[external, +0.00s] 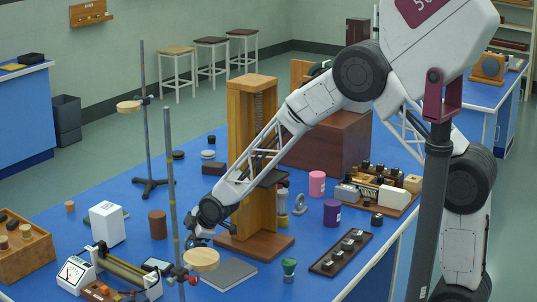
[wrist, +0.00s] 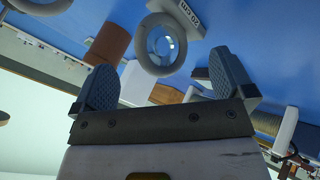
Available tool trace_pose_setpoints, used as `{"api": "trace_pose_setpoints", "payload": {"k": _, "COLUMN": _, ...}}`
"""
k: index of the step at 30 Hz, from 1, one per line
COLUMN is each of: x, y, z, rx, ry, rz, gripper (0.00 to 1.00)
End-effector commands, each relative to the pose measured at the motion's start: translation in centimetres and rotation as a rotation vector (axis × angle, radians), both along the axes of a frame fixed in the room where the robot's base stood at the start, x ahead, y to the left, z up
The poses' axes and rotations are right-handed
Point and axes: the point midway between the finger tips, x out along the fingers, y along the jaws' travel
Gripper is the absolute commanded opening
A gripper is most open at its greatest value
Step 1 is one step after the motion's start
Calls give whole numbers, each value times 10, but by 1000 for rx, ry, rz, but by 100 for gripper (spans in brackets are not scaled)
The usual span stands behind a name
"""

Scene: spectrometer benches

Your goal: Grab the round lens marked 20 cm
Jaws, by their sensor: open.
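The round lens (wrist: 163,44) shows in the wrist view as clear glass in a thick pale grey ring. Its pale base (wrist: 183,14) carries a label that reads 20 cm, upside down in the picture. My gripper (wrist: 165,82) is open, with its two dark ribbed fingers apart on either side below the ring in the picture. Nothing is between the fingertips. I cannot make out the marked lens clearly there.
A brown cylinder (external: 157,224) and a white box (external: 107,223) stand left of my gripper. A tall wooden stand (external: 241,130) rises close on its right. The upright rod (external: 170,185) with a round wooden disc (external: 201,260) is in front. A grey slab (external: 228,273) lies nearby.

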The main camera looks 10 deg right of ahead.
Motion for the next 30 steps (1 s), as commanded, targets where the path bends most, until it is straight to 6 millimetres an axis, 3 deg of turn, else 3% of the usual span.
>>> {"api": "trace_pose_setpoints", "payload": {"k": 12, "x": -10, "y": -5, "z": -3, "rx": -142, "ry": -366, "rz": 414, "gripper": 100}}
{"api": "trace_pose_setpoints", "payload": {"k": 30, "x": -21, "y": -19, "z": -6, "rx": -386, "ry": -846, "rz": 838, "gripper": 100}}
